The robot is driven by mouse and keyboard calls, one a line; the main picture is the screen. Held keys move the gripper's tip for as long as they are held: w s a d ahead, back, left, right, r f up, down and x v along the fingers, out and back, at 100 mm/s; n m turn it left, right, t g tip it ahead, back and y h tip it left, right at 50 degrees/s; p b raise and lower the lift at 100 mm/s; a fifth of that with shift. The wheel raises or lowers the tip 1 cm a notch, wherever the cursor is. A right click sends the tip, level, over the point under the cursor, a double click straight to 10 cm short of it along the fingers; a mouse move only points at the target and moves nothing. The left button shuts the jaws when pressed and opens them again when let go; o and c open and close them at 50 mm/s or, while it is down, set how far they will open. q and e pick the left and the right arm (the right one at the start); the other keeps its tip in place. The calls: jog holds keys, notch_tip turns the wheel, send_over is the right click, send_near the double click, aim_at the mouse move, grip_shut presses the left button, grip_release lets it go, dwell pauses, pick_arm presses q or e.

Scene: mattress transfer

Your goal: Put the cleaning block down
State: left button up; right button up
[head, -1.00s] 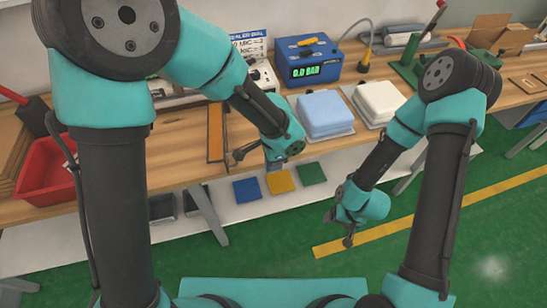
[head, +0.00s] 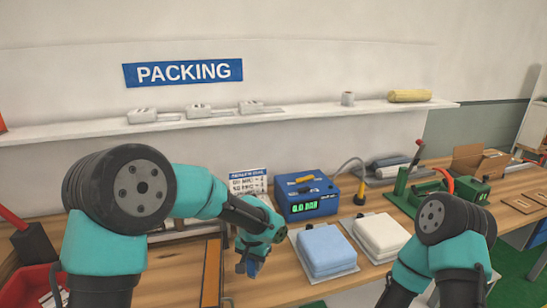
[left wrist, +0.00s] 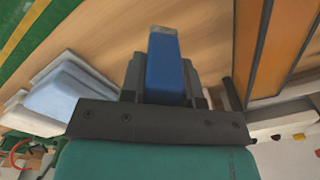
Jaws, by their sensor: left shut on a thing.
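My left gripper (head: 249,264) is shut on a small blue block, the cleaning block (left wrist: 165,66). In the head view it hangs over the wooden bench, left of the light blue mattress (head: 326,247) and in front of the blue device. In the left wrist view the block sticks out between the dark fingers (left wrist: 164,88) with the bench top beyond it. I cannot tell whether the block touches the bench. My right arm is at the lower right of the head view, and its gripper is out of frame.
A white mattress (head: 382,234) lies right of the light blue one. The blue device (head: 306,194) with a green display stands behind. An orange-edged frame (head: 211,272) lies left of my left gripper. Bare bench (head: 278,284) shows between that gripper and the mattress.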

pick_arm(q)
jog(key=shift+w+a+r+n, duration=0.2)
jog(key=shift+w+a+n, duration=0.35)
jog(key=shift+w+n, duration=0.2)
jog(key=shift+s+d+f, duration=0.1)
jog(key=shift+s+d, duration=0.3)
jog(key=shift+s, duration=0.1)
jog(key=s+d+f+n, duration=0.1)
jog(key=s+d+n, duration=0.2)
jog(key=s, duration=0.3)
jog(key=s+d+f+n, duration=0.2)
jog(key=s+d+n, duration=0.1)
jog(key=s, duration=0.4)
jog(key=shift+s, duration=0.15)
jog(key=shift+d+n, duration=0.1)
jog(key=shift+n, duration=0.15)
jog(key=w, duration=0.5)
jog(key=w+f, duration=0.1)
jog(key=w, duration=0.9)
jog(key=shift+w+f, duration=0.1)
jog(key=shift+f, duration=0.1)
jog(key=shift+w, duration=0.1)
